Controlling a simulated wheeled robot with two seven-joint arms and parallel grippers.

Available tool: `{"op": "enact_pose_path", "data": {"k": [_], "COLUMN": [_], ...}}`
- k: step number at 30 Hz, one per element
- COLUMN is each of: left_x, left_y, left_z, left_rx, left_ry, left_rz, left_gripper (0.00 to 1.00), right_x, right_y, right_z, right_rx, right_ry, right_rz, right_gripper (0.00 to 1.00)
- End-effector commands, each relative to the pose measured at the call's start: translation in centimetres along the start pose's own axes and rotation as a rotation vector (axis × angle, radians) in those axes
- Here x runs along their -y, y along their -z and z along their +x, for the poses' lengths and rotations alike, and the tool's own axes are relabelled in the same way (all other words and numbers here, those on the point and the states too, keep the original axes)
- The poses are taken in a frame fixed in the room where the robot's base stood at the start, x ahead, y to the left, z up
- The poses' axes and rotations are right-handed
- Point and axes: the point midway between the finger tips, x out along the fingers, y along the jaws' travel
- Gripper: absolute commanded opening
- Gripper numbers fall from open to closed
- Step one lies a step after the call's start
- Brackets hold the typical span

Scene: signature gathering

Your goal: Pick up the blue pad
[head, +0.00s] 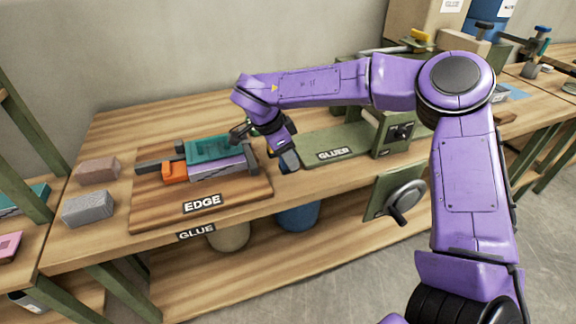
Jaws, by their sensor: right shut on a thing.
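My right gripper (284,149) points down at the right edge of the wooden board marked EDGE. A small grey-blue piece (289,161) shows at its tip. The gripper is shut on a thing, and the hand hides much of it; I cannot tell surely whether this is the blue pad. A teal block (207,149) lies on a purple layer (217,167) on the board (160,212), left of the gripper. Dark bars and an orange piece (174,173) stand around it. My left gripper is out of view.
A green plate marked GLUER (340,140) lies right of the gripper. A pink block (98,170) and a grey block (88,208) rest at the table's left. Cardboard boxes (424,22) stand behind. Bare tabletop (130,125) shows at the back left.

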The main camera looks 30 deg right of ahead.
Motion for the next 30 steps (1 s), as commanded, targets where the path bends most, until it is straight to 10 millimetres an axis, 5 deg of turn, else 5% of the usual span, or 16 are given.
{"op": "enact_pose_path", "data": {"k": [6, 15, 27, 28, 30], "left_x": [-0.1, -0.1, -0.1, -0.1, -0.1], "left_y": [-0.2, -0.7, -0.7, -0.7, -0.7], "left_z": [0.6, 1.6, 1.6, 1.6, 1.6], "left_rx": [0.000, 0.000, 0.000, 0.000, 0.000], "left_ry": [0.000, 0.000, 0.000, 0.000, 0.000], "left_rz": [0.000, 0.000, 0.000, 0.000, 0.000], "left_gripper": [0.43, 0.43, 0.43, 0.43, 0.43], "right_x": [-4.8, -11.7, -13.1, -13.1, -13.1], "right_y": [0.6, -0.6, -0.8, -0.8, -0.8], "right_z": [-6.2, -10.0, -10.9, -10.8, -10.8], "right_rx": [-0.001, -0.001, -0.001, -0.001, -0.001], "right_ry": [0.008, 0.004, 0.000, 0.000, 0.000], "right_rz": [0.000, -0.001, 0.000, 0.000, 0.000], "right_gripper": [0.08, 0.08, 0.08, 0.34, 0.14]}}
